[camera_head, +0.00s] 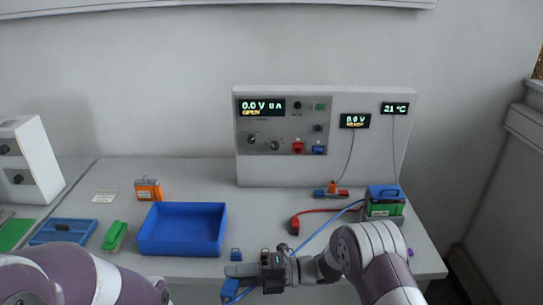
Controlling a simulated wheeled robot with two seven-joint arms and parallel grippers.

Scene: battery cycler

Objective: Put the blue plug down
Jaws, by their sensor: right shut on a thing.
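The blue plug (230,290) is at the end of a blue cable (327,226) that runs back to the green battery (384,207). My right gripper (240,271) is shut on the plug, low at the table's front edge, with its fingers pointing left. The fingers partly cover the plug, and I cannot tell whether it touches anything below. My left arm is at the bottom left, but its gripper is outside the view.
A blue tray (182,246) is to the left. A red plug (294,226) with a red cable lies on the table (262,205). The cycler panel (340,165) stands at the back.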

